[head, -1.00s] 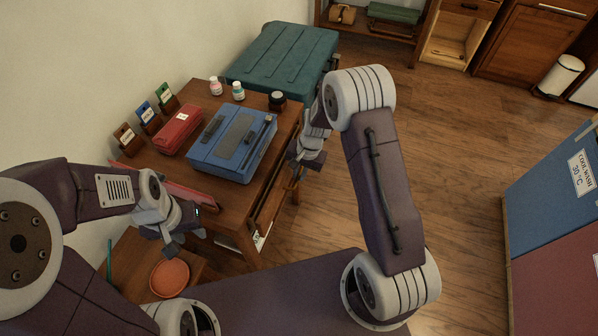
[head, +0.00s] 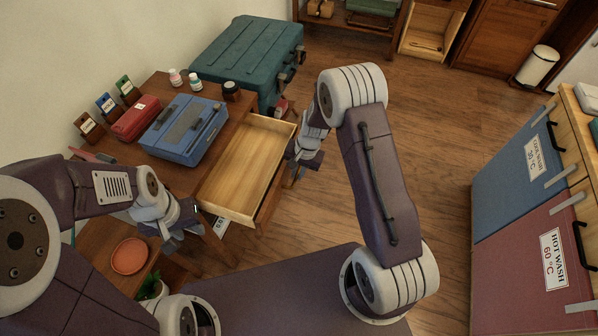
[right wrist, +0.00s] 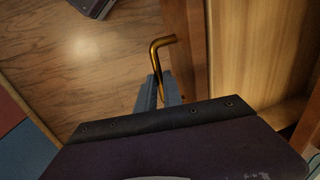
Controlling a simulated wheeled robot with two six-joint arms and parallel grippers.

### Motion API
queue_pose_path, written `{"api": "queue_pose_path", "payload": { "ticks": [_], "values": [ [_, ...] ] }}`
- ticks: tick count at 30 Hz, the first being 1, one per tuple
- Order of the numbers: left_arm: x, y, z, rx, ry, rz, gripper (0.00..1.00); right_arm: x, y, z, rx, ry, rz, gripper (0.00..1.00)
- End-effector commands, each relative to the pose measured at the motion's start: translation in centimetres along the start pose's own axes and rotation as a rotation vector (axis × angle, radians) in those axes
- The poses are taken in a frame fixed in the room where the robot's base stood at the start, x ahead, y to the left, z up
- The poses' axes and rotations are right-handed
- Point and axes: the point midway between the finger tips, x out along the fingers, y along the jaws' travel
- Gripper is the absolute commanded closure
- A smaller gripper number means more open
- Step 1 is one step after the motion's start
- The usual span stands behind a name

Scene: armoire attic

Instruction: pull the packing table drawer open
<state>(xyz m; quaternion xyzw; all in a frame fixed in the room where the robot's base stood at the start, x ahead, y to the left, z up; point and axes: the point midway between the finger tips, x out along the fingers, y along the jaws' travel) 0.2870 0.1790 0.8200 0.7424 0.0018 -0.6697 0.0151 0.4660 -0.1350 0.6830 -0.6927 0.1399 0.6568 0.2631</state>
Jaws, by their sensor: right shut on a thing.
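The packing table (head: 190,177) stands by the left wall. Its drawer (head: 245,165) is pulled far out on the right side, and its bare wooden inside shows empty. My right gripper (head: 292,165) is at the drawer's front. In the right wrist view, its fingers (right wrist: 160,92) are shut on the brass handle (right wrist: 161,45), beside the drawer front (right wrist: 184,50). The handle is hidden in the head view. My left gripper (head: 188,216) is near the table's front end, away from the drawer; its jaws are too unclear to read.
A blue case (head: 185,130), a red box (head: 136,118) and small bottles (head: 195,82) stand on the table. A teal trunk (head: 245,60) is behind it. Laundry bins (head: 520,190) stand at the right. The floor (head: 430,130) between is clear.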

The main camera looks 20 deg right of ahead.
Motion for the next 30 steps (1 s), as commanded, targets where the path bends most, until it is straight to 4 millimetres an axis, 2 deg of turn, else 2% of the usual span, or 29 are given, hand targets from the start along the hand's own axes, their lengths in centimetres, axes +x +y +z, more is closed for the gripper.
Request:
{"api": "queue_pose_path", "payload": {
  "ticks": [2, 3, 5, 6, 14, 16, 24, 30],
  "values": [
    [0.0, 0.0, 0.0, 0.0, 0.0, 0.0, 0.64, 0.0, 0.0, 0.0, 0.0, 0.001, 0.0, 1.0],
    [0.0, 0.0, 0.0, 0.0, 0.0, 0.0, 0.64, 0.0, 0.0, 0.0, 0.0, 0.002, 0.0, 0.86],
    [0.0, 0.0, 0.0, 0.0, 0.0, 0.0, 0.64, 0.0, 0.0, 0.0, 0.0, 0.001, 0.0, 0.7],
    [0.0, 0.0, 0.0, 0.0, 0.0, 0.0, 0.64, 0.0, 0.0, 0.0, 0.0, 0.001, 0.0, 0.67],
    [0.0, 0.0, 0.0, 0.0, 0.0, 0.0, 0.64, -0.1, 0.0, 0.0, 0.0, 0.001, 0.0, 0.67],
    [-0.2, 0.0, 0.0, 0.0, 0.0, 0.0, 0.64, -0.6, -0.1, -0.1, 0.0, 0.002, -0.001, 0.67],
    [-1.7, 0.0, -0.2, 0.0, 0.0, 0.0, 0.64, -6.5, -0.1, -0.1, -0.001, 0.005, -0.003, 0.67],
    [-2.1, 0.0, -0.2, 0.0, 0.0, 0.0, 0.64, -8.9, 0.0, 0.0, 0.0, 0.002, -0.001, 0.67]
  ]
}}
